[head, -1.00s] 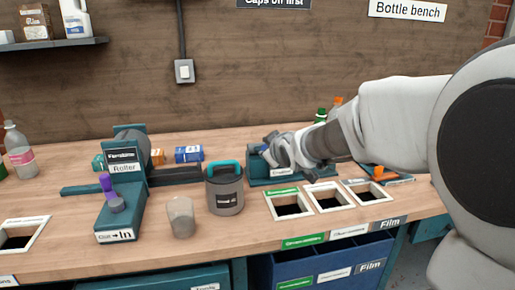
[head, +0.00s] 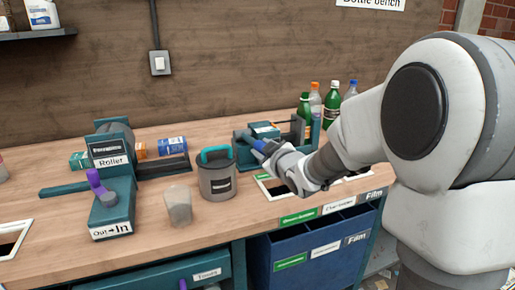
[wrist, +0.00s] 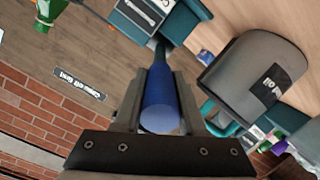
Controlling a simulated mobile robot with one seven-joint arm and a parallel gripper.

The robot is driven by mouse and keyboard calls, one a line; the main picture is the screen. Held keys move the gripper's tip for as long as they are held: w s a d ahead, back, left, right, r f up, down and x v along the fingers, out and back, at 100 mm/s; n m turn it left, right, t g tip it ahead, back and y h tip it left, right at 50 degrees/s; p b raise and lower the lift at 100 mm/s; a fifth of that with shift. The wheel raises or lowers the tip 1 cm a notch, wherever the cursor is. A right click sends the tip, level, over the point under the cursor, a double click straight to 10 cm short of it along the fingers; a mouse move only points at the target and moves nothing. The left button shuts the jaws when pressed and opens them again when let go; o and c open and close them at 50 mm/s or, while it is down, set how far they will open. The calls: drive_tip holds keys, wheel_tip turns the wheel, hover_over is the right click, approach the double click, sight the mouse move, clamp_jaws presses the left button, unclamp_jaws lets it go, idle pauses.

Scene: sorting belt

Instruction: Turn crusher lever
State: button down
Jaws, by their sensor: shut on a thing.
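The crusher (head: 242,150) is a teal block unit on the bench, right of the grey pot. Its lever has a blue handle (head: 257,145), which also fills the middle of the wrist view (wrist: 160,103). My gripper (head: 268,151) is shut on this blue handle, with one finger on each side of it in the wrist view. My gripper and forearm hide part of the crusher and the bench openings in the head view.
A grey pot with a teal handle (head: 216,183) stands close left of my gripper. A translucent cup (head: 178,206) and the teal roller (head: 110,175) are further left. Several bottles (head: 332,103) stand behind the crusher. Blue bins (head: 290,262) sit below the bench's front edge.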

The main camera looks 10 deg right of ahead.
idle(0.4)
drive_tip(key=c, duration=0.5)
unclamp_jaws()
drive_tip(key=shift+s, duration=0.2)
